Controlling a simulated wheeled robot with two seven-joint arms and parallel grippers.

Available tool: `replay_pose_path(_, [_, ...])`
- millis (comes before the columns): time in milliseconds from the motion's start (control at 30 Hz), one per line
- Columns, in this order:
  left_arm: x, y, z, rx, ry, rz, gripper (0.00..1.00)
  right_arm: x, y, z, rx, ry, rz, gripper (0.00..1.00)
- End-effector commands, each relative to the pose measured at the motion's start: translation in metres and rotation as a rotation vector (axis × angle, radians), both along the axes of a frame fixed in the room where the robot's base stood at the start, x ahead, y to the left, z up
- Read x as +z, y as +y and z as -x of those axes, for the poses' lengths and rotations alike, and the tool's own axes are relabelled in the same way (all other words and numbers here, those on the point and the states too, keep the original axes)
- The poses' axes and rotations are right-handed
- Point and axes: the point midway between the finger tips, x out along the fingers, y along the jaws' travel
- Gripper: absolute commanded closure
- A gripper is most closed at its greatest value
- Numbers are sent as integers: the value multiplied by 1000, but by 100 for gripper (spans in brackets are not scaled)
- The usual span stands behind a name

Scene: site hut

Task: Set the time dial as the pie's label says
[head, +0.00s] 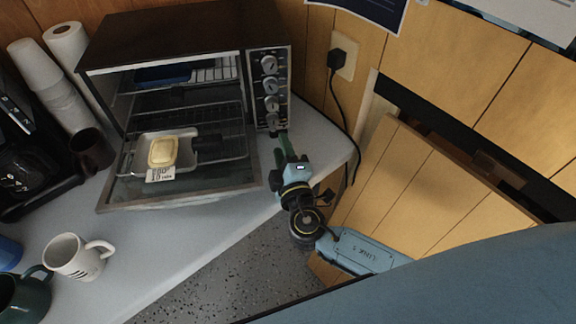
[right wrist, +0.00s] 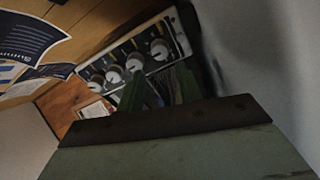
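A toaster oven (head: 165,42) stands on the counter with its door open. Its control panel shows a column of round grey dials (head: 270,85), also seen in the right wrist view (right wrist: 135,62). Their markings are too small to read, so I cannot tell which is the time dial. My right gripper (head: 279,133) is at the panel's lower end, near the lowest dial. Its green fingers (right wrist: 158,90) are apart and empty. My left gripper is not seen.
A white mug (head: 77,257), a dark green mug (head: 24,297) and stacked cups (head: 50,80) stand at the left. A black plug (head: 337,60) and hanging cord are right of the oven. The counter's front edge runs just below my right gripper.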

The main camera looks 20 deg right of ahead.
Motion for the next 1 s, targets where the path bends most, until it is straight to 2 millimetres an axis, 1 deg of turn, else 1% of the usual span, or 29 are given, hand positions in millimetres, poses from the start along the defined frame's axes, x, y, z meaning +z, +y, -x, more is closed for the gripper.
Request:
replay_pose_path(33, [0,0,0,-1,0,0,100,-1,1,13,1,4,-1,65])
replay_pose_path(100, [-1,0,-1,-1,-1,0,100,-2,2,26,1,3,0,65])
replay_pose_path(200, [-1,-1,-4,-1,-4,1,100,-2,4,42,1,2,0,65])
replay_pose_path(300, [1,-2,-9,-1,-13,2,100,-2,5,52,1,2,-1,65])
replay_pose_path(500, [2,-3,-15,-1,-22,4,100,-1,5,58,0,-1,0,65])
replay_pose_path(1000, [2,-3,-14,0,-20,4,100,-1,5,58,0,0,0,65])
